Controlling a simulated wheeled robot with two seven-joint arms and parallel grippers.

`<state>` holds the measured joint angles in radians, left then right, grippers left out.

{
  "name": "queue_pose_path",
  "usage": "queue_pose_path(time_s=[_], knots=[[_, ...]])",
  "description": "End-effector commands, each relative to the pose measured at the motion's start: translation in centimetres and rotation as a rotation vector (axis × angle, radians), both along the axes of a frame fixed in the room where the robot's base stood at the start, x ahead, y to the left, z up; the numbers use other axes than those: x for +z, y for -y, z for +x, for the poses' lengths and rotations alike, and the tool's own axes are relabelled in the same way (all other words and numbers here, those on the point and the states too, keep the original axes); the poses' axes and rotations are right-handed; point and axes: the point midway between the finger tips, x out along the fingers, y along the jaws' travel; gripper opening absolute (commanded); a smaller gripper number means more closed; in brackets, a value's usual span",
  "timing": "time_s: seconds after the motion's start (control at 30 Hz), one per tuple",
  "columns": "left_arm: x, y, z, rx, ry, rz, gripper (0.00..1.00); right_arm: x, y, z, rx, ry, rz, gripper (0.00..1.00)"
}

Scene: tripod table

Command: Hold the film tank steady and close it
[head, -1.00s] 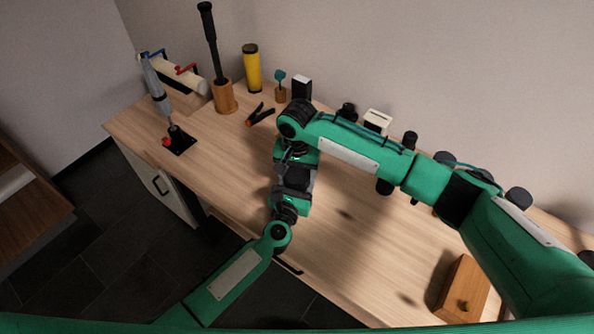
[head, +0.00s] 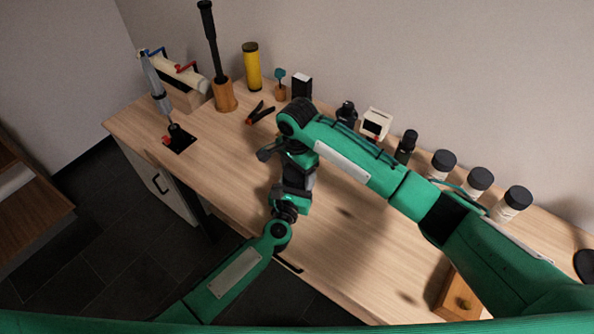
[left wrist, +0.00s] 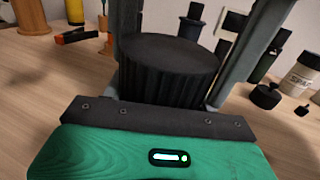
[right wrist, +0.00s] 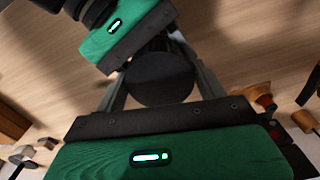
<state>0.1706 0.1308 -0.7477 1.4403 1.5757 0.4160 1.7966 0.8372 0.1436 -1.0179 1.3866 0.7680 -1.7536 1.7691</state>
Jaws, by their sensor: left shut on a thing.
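The film tank shows as a black ribbed round cap (left wrist: 170,75) in the left wrist view. In the right wrist view its flat dark top (right wrist: 158,82) is seen from above. My left gripper (head: 291,203) is shut on the tank from the side, its palm close to it. My right gripper (head: 295,165) comes down from above, its two grey fingers apart on either side of the cap. Whether they touch it is hard to tell.
A wooden box (head: 459,296) lies at the front right. The table's left middle (head: 215,155) is clear.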

Motion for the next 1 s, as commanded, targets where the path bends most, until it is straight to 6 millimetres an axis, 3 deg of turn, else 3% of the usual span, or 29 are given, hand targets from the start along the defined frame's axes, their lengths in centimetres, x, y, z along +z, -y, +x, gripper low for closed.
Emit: queue_pose_path(time_s=[0.07,0.37,0.7,1.0], knots=[[-0.1,-0.1,0.0,0.001,-0.002,0.002,0.0,0.0,0.0,0.0,0.001,0.001,0.001,0.88],[-0.1,0.0,0.0,0.0,-0.001,0.0,0.0,0.2,0.0,0.0,0.002,0.001,0.001,0.89],[-0.1,0.0,0.0,0.0,-0.001,0.0,0.0,4.1,0.0,0.0,0.003,0.002,0.001,0.89],[-0.1,0.0,0.0,0.0,-0.001,0.0,0.0,4.5,0.0,0.0,0.002,0.001,-0.001,0.89]])
